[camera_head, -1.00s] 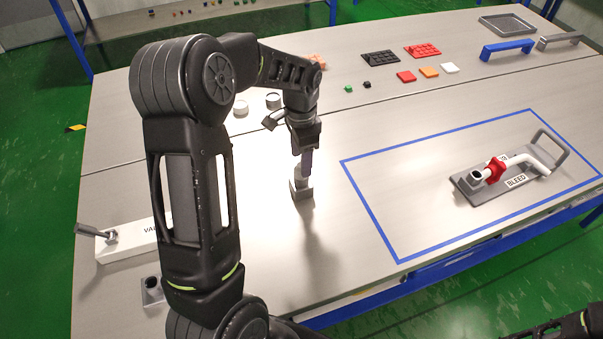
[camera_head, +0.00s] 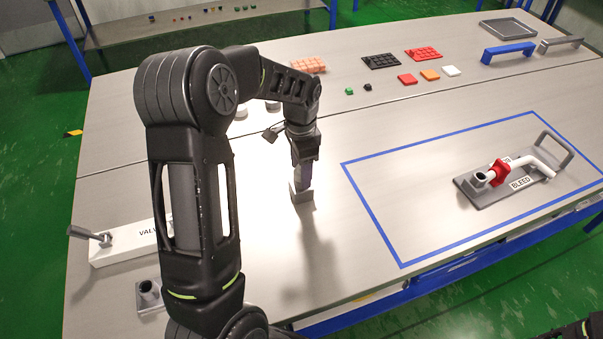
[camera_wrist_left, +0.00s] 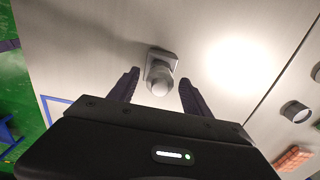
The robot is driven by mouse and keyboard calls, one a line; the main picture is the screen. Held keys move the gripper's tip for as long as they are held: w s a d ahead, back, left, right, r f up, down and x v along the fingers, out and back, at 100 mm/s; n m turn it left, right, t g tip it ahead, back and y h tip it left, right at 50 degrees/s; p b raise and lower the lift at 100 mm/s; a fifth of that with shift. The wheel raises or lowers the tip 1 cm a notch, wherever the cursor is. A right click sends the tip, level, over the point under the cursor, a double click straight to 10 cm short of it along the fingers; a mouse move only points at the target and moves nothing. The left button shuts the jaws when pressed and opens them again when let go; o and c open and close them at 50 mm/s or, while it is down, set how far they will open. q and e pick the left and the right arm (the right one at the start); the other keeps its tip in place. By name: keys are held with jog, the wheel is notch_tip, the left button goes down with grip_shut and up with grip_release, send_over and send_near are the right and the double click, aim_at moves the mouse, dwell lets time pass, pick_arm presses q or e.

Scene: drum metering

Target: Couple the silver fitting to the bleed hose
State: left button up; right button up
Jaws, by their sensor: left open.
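The silver fitting (camera_wrist_left: 160,82) stands upright in a small square grey holder (camera_head: 302,195) on the table; it also shows as a round-topped piece between my fingers in the left wrist view. My left gripper (camera_head: 302,180) is open and points down just above the holder. In the left wrist view its two dark fingers (camera_wrist_left: 159,90) are on either side of the fitting, with gaps. In the head view the fingers largely hide the fitting. The bleed hose (camera_head: 537,160) is a white bent pipe with a red collar (camera_head: 498,172), on a grey plate (camera_head: 483,197) labelled BLEED.
Blue tape (camera_head: 372,212) outlines a mostly clear area around the plate. A white block with a grey lever (camera_head: 90,234) and a grey socket piece (camera_head: 149,293) are at left. Coloured tiles (camera_head: 408,79), a tray and two handles lie farther back.

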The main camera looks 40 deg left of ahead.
pick_arm(q)
jog(key=shift+c, duration=0.6)
grip_shut()
dwell(0.5)
dwell(0.4)
jog(key=shift+r+p, duration=2)
jog(key=shift+r, duration=1.05)
jog(key=shift+r, duration=2)
jog(key=shift+f, duration=0.1)
